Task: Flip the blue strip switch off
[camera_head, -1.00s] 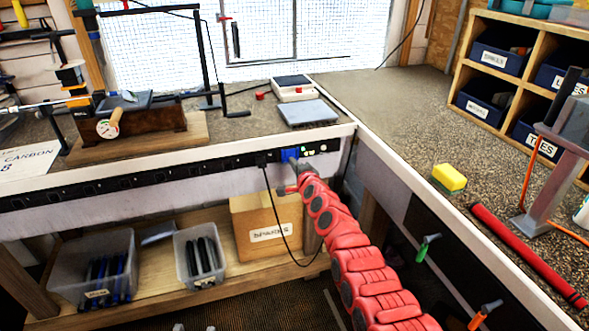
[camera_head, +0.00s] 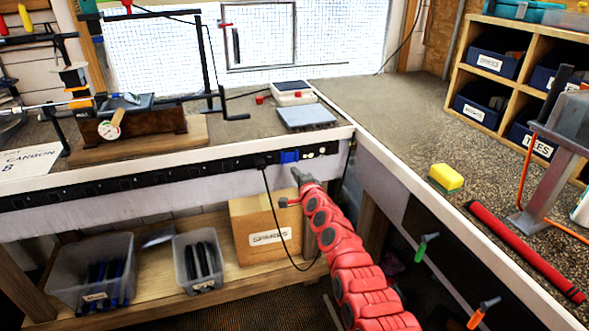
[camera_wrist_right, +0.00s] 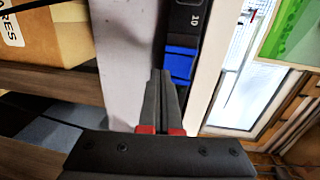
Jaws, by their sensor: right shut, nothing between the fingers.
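The blue strip switch (camera_head: 290,156) sits on a black power strip (camera_head: 150,177) along the front edge of the back bench. In the right wrist view the blue switch (camera_wrist_right: 181,64) is large, just beyond and right of the fingertips. Its rocker position is too small to tell for certain. My right gripper (camera_head: 295,171) is shut and empty, a little below the switch and apparently apart from it. Its closed fingers also show in the right wrist view (camera_wrist_right: 160,75). My left gripper is not in view.
A black cord (camera_head: 271,215) hangs from the strip left of my arm. A cardboard box (camera_head: 262,215) and plastic bins (camera_head: 200,258) stand on the shelf below. The bench top (camera_head: 235,130) overhangs the strip. A yellow sponge (camera_head: 446,178) lies on the right bench.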

